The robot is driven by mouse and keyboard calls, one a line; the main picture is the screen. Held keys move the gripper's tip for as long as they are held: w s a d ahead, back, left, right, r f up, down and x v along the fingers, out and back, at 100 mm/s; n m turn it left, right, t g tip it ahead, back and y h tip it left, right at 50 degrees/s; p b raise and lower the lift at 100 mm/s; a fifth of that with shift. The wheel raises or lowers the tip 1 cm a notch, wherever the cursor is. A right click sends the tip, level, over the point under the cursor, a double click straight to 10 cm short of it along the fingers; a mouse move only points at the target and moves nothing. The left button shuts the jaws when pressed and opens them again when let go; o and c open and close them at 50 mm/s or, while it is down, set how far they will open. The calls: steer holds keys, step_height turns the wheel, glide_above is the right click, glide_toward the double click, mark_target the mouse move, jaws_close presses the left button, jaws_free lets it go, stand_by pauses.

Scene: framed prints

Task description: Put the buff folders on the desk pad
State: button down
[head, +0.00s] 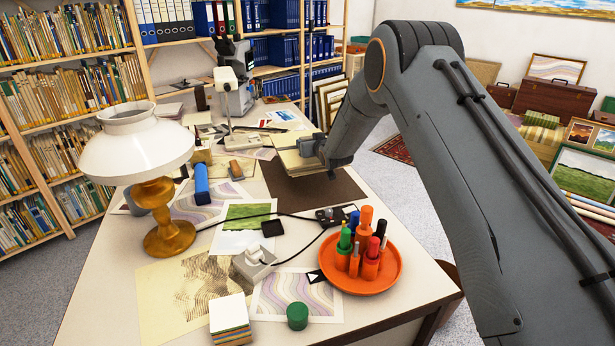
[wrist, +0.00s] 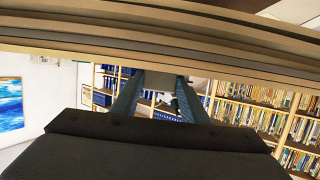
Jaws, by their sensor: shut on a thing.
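The buff folders (head: 294,158) are a flat stack with pale edges, over the far part of the brown desk pad (head: 318,190). My gripper (head: 318,147) is shut on the stack from its right side. I cannot tell how much gap there is between the stack and the pad. In the wrist view the folders (wrist: 170,42) cross the top as layered tan and dark edges, and my gripper's two fingers (wrist: 157,92) reach up to them. The near part of the pad is bare; its far part is hidden by the folders.
An orange tray (head: 360,276) with several markers stands at the near right. A white lamp (head: 140,150) with a brass base stands at the left. A blue cylinder (head: 201,183), prints and a cabled grey box (head: 254,264) lie left and near. A microscope-like device (head: 232,88) stands behind.

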steer(key=shift+f+p, duration=0.85)
steer(key=shift+f, duration=3.6)
steer(key=shift+f, duration=0.1)
steer(key=c, duration=1.5)
jaws_free()
steer(key=shift+f, duration=0.25)
steer(key=o, duration=0.5)
steer(key=shift+r, duration=0.1)
steer(key=shift+c, duration=0.2)
steer(key=shift+r, duration=0.2)
steer(key=v, duration=0.7)
steer(key=shift+s+b, duration=0.2)
steer(key=shift+b, duration=0.2)
steer(key=shift+d, duration=0.1)
